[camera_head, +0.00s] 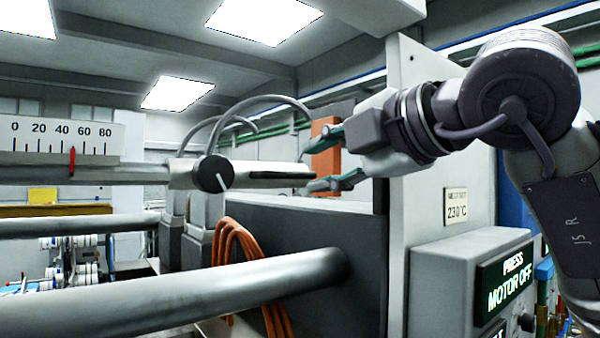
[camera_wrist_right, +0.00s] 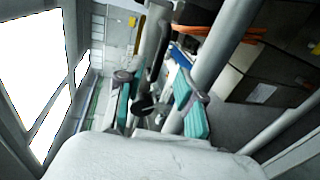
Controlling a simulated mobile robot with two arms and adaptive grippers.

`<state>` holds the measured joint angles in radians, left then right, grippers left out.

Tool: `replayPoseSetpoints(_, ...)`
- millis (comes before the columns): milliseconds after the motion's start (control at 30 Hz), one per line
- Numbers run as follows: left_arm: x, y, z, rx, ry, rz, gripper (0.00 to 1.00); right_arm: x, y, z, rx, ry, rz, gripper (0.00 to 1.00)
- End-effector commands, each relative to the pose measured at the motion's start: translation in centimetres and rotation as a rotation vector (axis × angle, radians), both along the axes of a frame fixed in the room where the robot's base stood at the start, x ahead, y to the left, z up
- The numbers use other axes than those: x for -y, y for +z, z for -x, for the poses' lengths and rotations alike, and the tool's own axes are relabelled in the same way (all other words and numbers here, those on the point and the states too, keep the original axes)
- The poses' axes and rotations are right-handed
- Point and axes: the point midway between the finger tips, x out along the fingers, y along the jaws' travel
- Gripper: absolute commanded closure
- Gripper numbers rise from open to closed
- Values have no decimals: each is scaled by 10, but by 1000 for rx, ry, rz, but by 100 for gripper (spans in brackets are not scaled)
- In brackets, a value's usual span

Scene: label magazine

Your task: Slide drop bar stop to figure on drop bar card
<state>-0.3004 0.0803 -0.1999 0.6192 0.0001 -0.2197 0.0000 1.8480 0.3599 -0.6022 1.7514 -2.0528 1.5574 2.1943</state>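The drop bar (camera_head: 130,174) runs across the left of the head view. A block with a round black knob (camera_head: 215,173), which looks like the drop bar stop, sits on it. In the right wrist view, the knob (camera_wrist_right: 143,103) shows between the open fingers (camera_wrist_right: 157,104). No card with a drop bar figure is readable. My left gripper is not in view.
A scale (camera_head: 60,138) marked 0 to 80 stands behind the bar, with a red pointer (camera_head: 72,161) near 50. A thick roller (camera_head: 180,290) crosses below. Orange hoses (camera_head: 240,255) hang beside it.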

Motion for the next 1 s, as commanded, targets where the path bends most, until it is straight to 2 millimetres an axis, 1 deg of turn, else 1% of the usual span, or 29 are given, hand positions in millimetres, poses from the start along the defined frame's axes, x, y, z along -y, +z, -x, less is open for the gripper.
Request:
replayPoseSetpoints(33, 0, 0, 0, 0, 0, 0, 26, 7, 4, 9, 5, -1, -2, 63)
replayPoseSetpoints(100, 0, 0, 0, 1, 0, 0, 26, 14, 6, 19, 4, -1, -1, 63)
replayPoseSetpoints(200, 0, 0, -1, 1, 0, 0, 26, 23, 9, 31, 1, -1, 0, 63)
replayPoseSetpoints(333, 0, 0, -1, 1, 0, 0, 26, 29, 11, 40, 1, 0, -1, 63)
replayPoseSetpoints(467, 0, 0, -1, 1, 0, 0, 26, 31, 11, 43, -1, 0, 0, 63)
replayPoseSetpoints(1000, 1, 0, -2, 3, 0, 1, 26, 31, 11, 42, -1, 0, -1, 63)
